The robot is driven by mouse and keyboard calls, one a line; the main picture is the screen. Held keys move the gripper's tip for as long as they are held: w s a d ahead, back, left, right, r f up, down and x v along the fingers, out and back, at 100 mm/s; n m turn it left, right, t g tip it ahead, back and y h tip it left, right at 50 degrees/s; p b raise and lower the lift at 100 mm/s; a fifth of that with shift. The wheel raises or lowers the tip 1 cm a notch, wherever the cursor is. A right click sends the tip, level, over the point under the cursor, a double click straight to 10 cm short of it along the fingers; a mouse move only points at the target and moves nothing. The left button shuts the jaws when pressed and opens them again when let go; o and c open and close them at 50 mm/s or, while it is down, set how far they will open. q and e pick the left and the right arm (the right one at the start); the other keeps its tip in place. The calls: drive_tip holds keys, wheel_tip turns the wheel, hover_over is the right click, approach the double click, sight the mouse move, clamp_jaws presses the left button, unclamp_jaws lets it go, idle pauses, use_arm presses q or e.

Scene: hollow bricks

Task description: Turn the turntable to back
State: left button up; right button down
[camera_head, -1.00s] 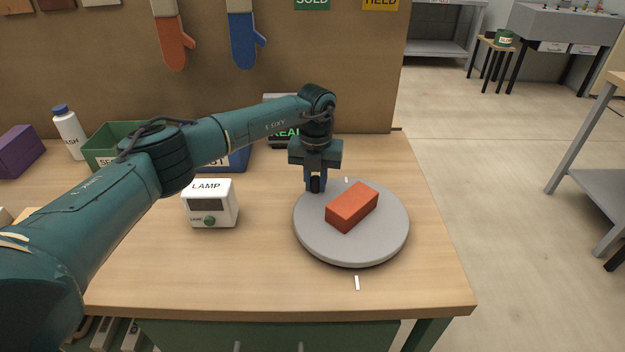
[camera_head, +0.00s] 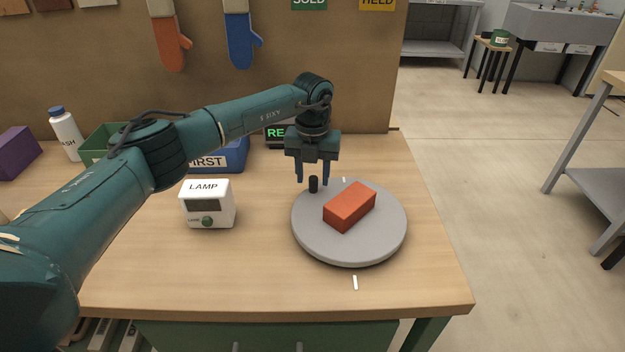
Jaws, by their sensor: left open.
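The grey round turntable (camera_head: 350,247) sits on the right part of the wooden bench. An orange-red brick (camera_head: 349,207) lies on it, near its middle. A short black peg (camera_head: 313,185) stands up at the turntable's back left edge. White marks lie on the bench, one in front of the turntable (camera_head: 355,283) and one behind it (camera_head: 344,179). My left gripper (camera_head: 312,178) points down above the peg with its fingers open, one on each side of it in the picture. The fingers look apart from the peg. My right gripper is not in view.
A white lamp box (camera_head: 208,206) with a green button stands left of the turntable. Behind are a blue bin (camera_head: 235,157), a green bin (camera_head: 97,142), a dark display (camera_head: 276,137) partly hidden by my arm, and a white bottle (camera_head: 66,133). The bench front is clear.

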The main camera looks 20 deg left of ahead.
use_arm(q)
wheel_tip(320, 180, up, 11)
drive_tip(key=b, duration=0.1)
idle(0.6)
